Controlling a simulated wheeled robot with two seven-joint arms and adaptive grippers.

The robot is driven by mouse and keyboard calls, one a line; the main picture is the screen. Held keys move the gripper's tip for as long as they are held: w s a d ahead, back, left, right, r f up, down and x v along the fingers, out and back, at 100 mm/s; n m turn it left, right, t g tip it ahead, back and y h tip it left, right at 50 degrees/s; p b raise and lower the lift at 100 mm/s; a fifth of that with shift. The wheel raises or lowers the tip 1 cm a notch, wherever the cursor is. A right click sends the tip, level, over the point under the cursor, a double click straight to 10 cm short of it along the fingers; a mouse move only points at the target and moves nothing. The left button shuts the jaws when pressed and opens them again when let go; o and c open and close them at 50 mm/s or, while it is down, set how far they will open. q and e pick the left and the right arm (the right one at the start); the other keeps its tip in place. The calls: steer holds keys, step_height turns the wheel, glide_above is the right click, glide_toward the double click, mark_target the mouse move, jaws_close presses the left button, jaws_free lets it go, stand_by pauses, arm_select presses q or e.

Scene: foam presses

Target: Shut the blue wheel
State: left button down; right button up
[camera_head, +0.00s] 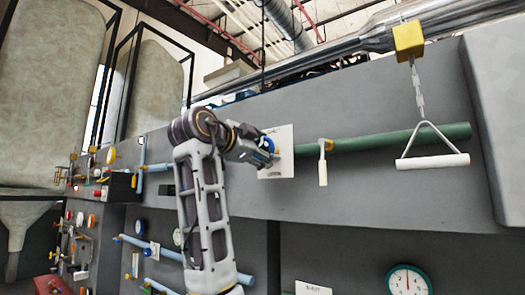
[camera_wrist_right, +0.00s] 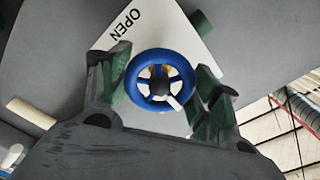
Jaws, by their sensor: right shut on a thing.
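The blue wheel (camera_head: 268,143) sits on a white plate (camera_head: 285,165) on the grey panel, at the left end of a green pipe (camera_head: 390,139). In the right wrist view the wheel (camera_wrist_right: 160,54) shows as a blue ring with spokes and a dark hub. The word OPEN is on the plate beside it. My right gripper (camera_head: 262,153) is at the wheel, partly hiding it. Its two fingers stand on either side of the rim and are shut on the wheel. My left gripper is not in view.
A white lever (camera_head: 323,170) hangs from the green pipe right of the wheel. A white pull handle (camera_head: 432,161) hangs on a chain from a yellow block (camera_head: 408,41). A round gauge (camera_head: 408,283) is lower right. Blue pipes and small valves line the panel at left.

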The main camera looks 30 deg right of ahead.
steer(key=o, duration=1)
steer(key=v, duration=1.2)
steer(key=shift+f, duration=0.1)
